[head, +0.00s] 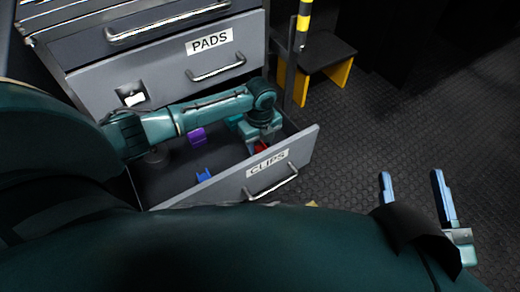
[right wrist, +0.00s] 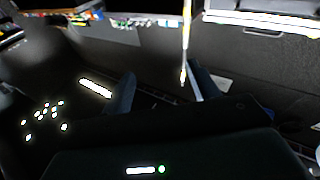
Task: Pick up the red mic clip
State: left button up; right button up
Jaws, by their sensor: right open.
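The red mic clip (head: 261,147) lies in the right end of the open drawer labelled CLIPS (head: 236,187). It shows only partly, beneath my left gripper (head: 259,142). My left arm reaches across the drawer from the left, and the gripper points down at the red clip. Its fingertips are hard to make out, so I cannot tell whether they touch or hold the clip. My right gripper (head: 411,174) is open and empty over the dark floor at the right. Its two fingers also show, spread apart, in the right wrist view (right wrist: 163,82).
A purple clip (head: 197,136) and a blue clip (head: 203,175) are in the same drawer. The PADS drawer (head: 160,75) above is shut. The floor (head: 420,120) at right is clear.

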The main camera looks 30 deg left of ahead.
pick_arm(q)
jog(key=c, duration=0.7)
